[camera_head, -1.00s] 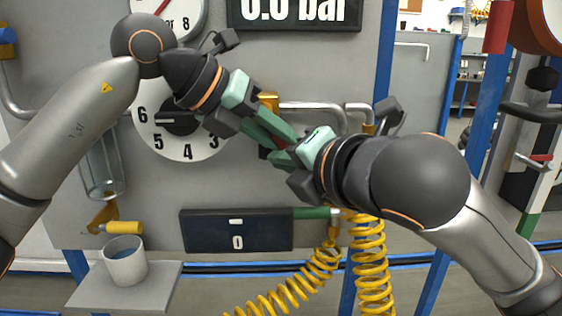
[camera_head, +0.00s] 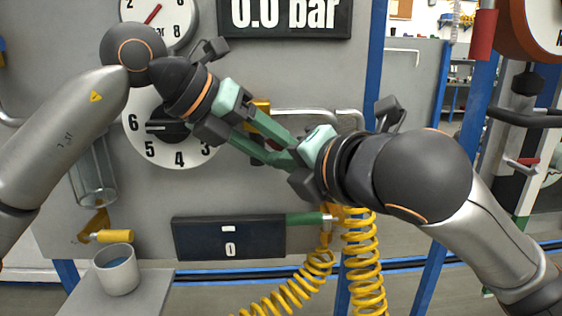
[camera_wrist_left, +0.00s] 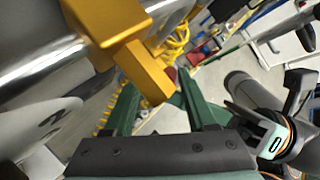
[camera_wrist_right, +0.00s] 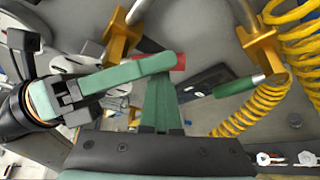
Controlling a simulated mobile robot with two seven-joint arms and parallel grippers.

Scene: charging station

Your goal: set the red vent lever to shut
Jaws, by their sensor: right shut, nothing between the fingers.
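The red vent lever is mostly hidden behind the grippers in the head view. Its red end shows in the right wrist view (camera_wrist_right: 180,62), just past a left-gripper finger, and as a small red patch in the left wrist view (camera_wrist_left: 170,73). My left gripper (camera_head: 280,149) is open near the lever, its two green fingers apart on either side of the yellow fitting's arm (camera_wrist_left: 147,72) in the left wrist view. Whether it touches the lever is unclear. My right gripper (camera_head: 284,158) is shut and empty, its tips close to the left gripper's fingers.
A dial (camera_head: 165,155) and a pressure display (camera_head: 285,15) are on the grey panel behind. A digital counter (camera_head: 228,238), coiled yellow hose (camera_head: 362,255) and green-handled hose fitting (camera_head: 305,219) are below. A cup (camera_head: 117,272) stands on a shelf at lower left.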

